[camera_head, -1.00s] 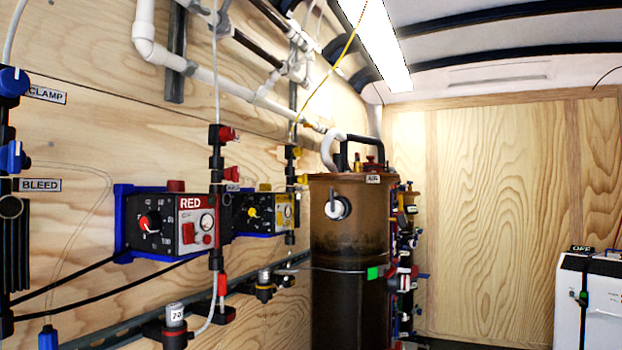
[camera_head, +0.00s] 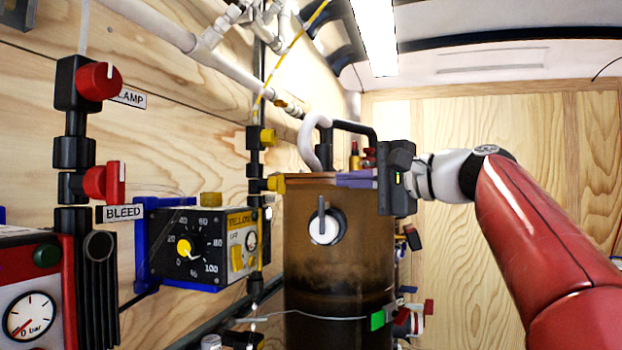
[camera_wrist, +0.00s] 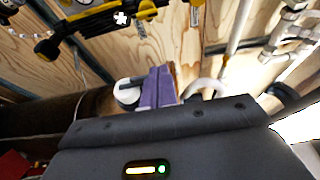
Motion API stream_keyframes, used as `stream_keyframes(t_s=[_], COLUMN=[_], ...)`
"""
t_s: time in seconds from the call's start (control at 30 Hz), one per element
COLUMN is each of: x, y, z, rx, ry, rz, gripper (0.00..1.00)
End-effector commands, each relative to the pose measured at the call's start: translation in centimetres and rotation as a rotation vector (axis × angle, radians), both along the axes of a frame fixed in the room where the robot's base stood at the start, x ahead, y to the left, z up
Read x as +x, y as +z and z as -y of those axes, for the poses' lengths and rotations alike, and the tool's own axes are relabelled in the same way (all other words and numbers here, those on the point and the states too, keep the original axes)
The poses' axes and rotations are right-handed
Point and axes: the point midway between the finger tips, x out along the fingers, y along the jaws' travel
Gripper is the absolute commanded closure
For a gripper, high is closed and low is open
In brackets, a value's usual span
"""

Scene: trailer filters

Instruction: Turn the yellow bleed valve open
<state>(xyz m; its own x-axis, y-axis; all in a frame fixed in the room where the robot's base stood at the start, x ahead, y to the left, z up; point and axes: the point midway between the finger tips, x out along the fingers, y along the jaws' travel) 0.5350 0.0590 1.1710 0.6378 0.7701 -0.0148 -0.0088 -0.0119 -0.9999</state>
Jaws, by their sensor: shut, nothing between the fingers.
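Two yellow-handled valves sit on a black vertical line on the plywood wall in the head view. The upper is the yellow clamp valve (camera_head: 267,137), judging by the red pair's labels. The lower is the yellow bleed valve (camera_head: 275,184), its handle sticking out to the right; its label is not readable. My gripper (camera_head: 340,180) is shut and empty, with purple fingers pointing left across the brown tank's top. The purple fingers also show in the wrist view (camera_wrist: 155,88).
The brown tank (camera_head: 335,265) stands behind and below my gripper. Red valves, labelled CLAMP (camera_head: 100,81) and BLEED (camera_head: 104,182), are at the near left. A white hose (camera_head: 309,140) arches above the tank.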

Motion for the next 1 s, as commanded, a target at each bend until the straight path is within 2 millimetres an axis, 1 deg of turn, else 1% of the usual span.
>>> stream_keyframes(t_s=[0.03, 0.1, 0.23, 0.6, 0.63, 0.7, 0.8, 1.0], x=[0.1, 0.3, 1.3, 6.3, 6.2, 4.7, 3.6, 2.6], y=[0.4, 0.6, 0.7, 0.7, 0.7, 0.5, 0.5, 0.4], z=[0.0, -0.4, -1.8, -7.9, -8.2, -8.3, -8.7, -9.1], rx=[0.010, 0.016, 0.016, 0.013, 0.012, 0.012, 0.012, 0.012], ry=[0.006, 0.011, 0.012, 0.012, 0.011, 0.007, 0.006, 0.006], rz=[0.005, 0.006, 0.006, 0.004, 0.007, 0.009, 0.009, 0.007], gripper=[1.00, 1.00, 1.00, 1.00, 1.00, 1.00, 1.00, 1.00])
